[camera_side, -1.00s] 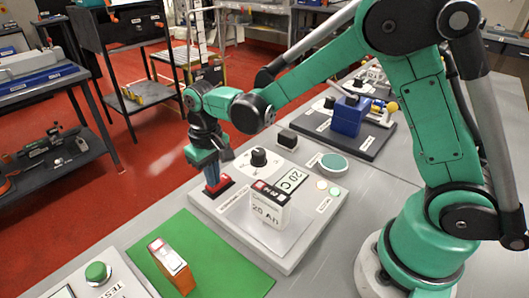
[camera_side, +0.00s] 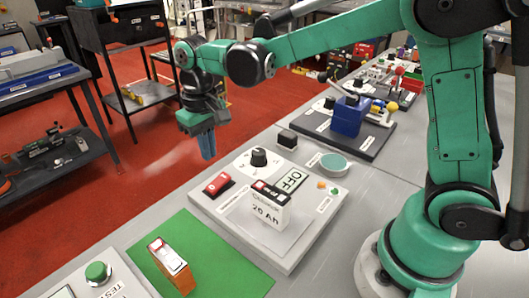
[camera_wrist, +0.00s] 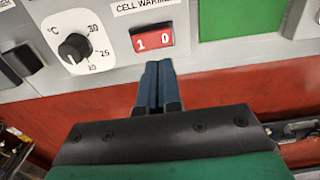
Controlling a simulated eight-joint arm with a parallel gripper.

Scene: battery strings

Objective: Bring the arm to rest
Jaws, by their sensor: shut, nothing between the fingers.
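My gripper (camera_side: 206,145) is shut and empty. It hangs in the air with its fingers pointing down, beyond the far edge of the cell warmer unit, over the red floor in the side view. In the wrist view its fingers (camera_wrist: 156,84) are together, just below the red rocker switch (camera_wrist: 152,40) marked 1 and 0. In the side view that switch (camera_side: 218,184) sits on the grey warmer unit (camera_side: 288,262). The unit's display (camera_side: 289,182) reads OFF. A white battery cell (camera_side: 268,207) marked 20 Ah stands on the unit.
A second cell (camera_side: 170,262), orange-sided, stands on a green mat (camera_side: 228,262). A black dial (camera_side: 259,157), a round teal pad (camera_side: 334,164) and a blue block (camera_side: 349,116) are nearby. A green test button (camera_side: 97,272) is at the front left. Open floor lies left of the bench.

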